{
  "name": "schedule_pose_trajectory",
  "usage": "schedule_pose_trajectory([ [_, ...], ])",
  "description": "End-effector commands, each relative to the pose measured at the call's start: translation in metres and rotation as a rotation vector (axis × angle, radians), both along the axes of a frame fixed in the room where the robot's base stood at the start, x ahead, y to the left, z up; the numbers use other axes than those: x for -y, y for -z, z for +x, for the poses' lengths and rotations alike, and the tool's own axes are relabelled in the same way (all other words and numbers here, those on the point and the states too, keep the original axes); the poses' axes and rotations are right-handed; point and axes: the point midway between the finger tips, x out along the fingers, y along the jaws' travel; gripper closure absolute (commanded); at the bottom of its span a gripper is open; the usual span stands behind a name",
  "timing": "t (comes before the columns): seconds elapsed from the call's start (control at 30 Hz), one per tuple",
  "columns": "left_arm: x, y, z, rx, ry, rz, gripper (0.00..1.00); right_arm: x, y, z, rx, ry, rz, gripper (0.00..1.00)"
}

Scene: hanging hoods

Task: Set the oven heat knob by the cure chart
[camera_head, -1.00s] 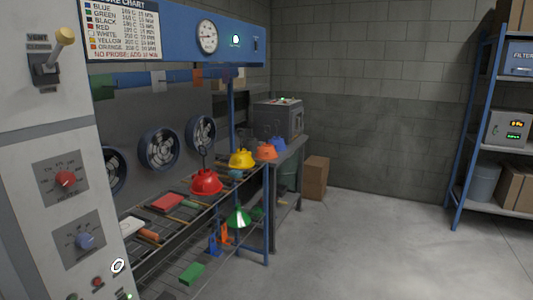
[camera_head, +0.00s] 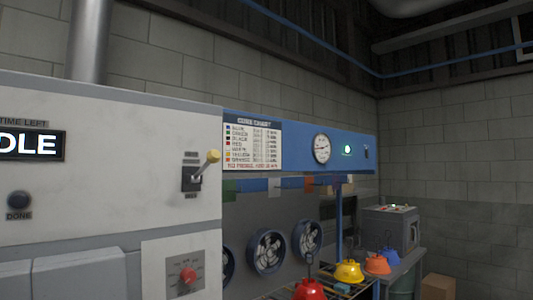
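The oven's white front panel (camera_head: 110,160) fills the left of the head view. A red heat knob (camera_head: 187,275) sits on a grey plate low on this panel; its scale marks are too small to read. The cure chart (camera_head: 253,144) hangs right of the panel on the blue beam, listing colours with numbers too small to read surely. A display (camera_head: 30,145) at the left edge shows "DLE", with its left part cut off. A lever with a yellow knob (camera_head: 213,156) tilts up to the right. Neither gripper is in view.
Red (camera_head: 309,289), yellow (camera_head: 348,271) and orange (camera_head: 377,264) hoods stand at the lower right, with a blue hood (camera_head: 391,256) behind. A grey machine (camera_head: 391,229) stands beyond.

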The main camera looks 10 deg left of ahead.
Motion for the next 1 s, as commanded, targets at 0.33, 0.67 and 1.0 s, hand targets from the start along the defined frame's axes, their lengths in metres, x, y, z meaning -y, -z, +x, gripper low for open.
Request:
schedule_pose_trajectory([
  [0.33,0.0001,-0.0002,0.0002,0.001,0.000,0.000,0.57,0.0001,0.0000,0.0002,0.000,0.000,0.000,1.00],
  [0.67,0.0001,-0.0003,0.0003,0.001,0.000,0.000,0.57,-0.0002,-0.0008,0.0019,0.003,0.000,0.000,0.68],
  [1.0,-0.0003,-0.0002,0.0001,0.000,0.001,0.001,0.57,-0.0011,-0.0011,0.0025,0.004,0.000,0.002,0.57],
])
